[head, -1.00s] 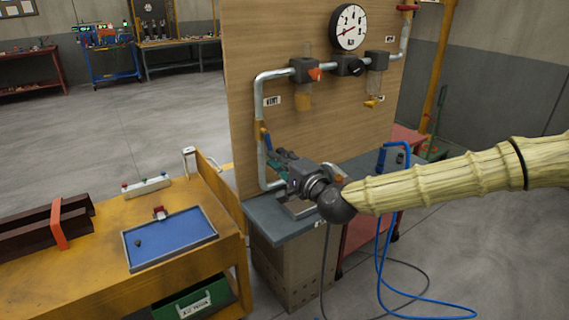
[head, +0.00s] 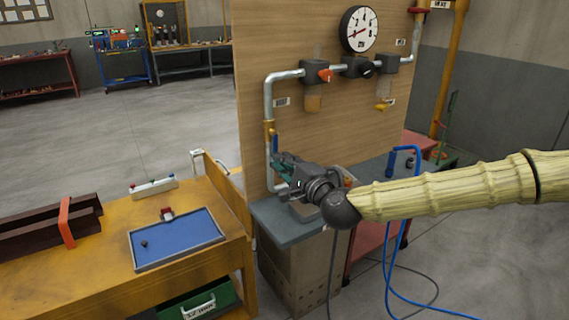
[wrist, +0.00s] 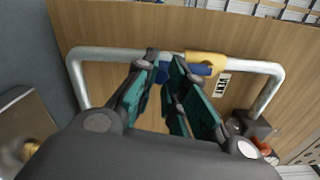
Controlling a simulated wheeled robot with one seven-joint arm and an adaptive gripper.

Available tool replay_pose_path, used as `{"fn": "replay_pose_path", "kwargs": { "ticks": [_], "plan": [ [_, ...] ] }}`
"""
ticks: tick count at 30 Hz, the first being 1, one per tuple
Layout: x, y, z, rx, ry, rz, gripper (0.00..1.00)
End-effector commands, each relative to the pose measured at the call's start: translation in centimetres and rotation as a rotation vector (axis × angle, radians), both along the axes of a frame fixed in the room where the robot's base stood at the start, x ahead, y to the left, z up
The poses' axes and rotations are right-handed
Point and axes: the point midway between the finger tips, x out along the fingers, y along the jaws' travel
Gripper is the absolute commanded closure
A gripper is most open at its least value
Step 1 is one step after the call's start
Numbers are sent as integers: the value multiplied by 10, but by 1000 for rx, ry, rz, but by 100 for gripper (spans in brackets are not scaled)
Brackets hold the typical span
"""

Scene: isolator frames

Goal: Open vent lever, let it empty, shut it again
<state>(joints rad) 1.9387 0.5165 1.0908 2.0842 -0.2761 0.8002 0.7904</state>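The vent valve (head: 268,131) is a yellow body on the left upright pipe of the wooden board. Its blue lever (head: 275,145) lies along the pipe, pointing down. In the wrist view the valve (wrist: 205,60) shows right of my fingers, beside the VENT label (wrist: 222,85). The blue lever (wrist: 201,69) runs behind one finger, and its blue end (wrist: 162,73) shows between the fingertips. My gripper (head: 280,160) has teal fingers, spread apart just at the lever in the wrist view (wrist: 164,66). Contact with the lever cannot be told.
A grey bench top (head: 285,225) lies below my gripper. An orange workbench (head: 95,265) with a blue tray (head: 150,258) stands left.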

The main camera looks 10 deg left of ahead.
Motion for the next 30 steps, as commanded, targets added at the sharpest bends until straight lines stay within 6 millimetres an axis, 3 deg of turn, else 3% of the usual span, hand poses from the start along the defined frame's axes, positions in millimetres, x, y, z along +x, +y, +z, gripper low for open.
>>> {"fn": "replay_pose_path", "kwargs": {
  "ticks": [5, 19, 30],
  "plan": [
    [-1, 1, -2, -2, 3, 3, 63],
    [-3, -2, 0, -1, 0, 1, 63],
    [-42, -40, 0, 0, 0, 0, 63]
  ]
}}
